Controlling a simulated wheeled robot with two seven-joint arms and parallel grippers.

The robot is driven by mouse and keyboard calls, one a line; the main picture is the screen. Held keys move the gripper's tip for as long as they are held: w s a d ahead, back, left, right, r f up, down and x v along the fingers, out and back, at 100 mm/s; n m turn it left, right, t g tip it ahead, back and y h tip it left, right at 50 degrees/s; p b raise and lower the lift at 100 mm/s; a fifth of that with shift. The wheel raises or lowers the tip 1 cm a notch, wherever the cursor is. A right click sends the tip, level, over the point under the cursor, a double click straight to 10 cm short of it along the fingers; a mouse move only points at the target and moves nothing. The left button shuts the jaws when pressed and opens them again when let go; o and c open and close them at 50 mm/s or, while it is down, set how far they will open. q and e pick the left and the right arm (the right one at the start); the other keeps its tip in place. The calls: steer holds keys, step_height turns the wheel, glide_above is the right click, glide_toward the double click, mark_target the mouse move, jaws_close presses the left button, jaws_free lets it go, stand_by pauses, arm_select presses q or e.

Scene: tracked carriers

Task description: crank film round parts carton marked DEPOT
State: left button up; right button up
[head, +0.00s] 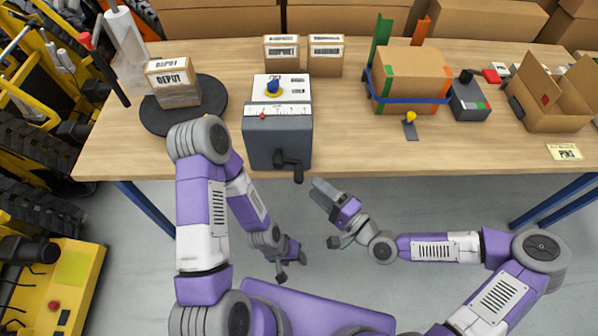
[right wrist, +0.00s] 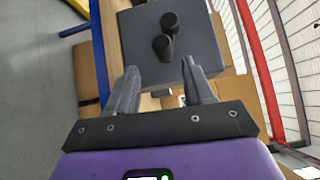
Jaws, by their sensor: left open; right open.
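The carton marked DEPOT (head: 173,82) stands on a round black turntable (head: 212,97) at the table's left. A roll of film (head: 126,36) stands upright behind it on the left. A grey box with a black crank (head: 288,165) on its front stands right of the turntable; its top has a blue knob on a yellow disc and a scale with a red pointer. The crank handle also shows in the right wrist view (right wrist: 168,33). My right gripper (head: 328,212) is open and empty, in front of and below the crank, apart from it. My left gripper (head: 290,268) is open and empty, low over the floor.
Two small cartons (head: 325,56) stand behind the grey box. A strapped carton (head: 412,75), a dark device (head: 468,97) and an open carton (head: 550,100) are on the right. A red-knobbed lever (head: 86,40) rises at the left edge.

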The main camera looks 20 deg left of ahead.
mark_target(299, 173)
steer(key=x, duration=0.7)
steer(key=shift+w+a+r+b, duration=0.1)
steer(key=shift+a+r+b, duration=0.15)
steer(key=shift+r+b, duration=0.15)
steer(key=c, duration=0.9)
step_height(299, 173, up, 2)
steer(key=n+h+p, duration=0.1)
steer(key=p, duration=0.2)
steer(key=n+g+h+p, duration=0.1)
steer(key=p, duration=0.2)
steer(key=shift+d+r+n, duration=0.1)
steer(key=shift+r+n, duration=0.1)
steer(key=shift+n, duration=0.1)
steer(key=shift+c, duration=0.3)
steer(key=shift+r+n+h+p, duration=0.15)
steer(key=shift+n+h+p, duration=0.35)
steer(key=shift+h+p, duration=0.2)
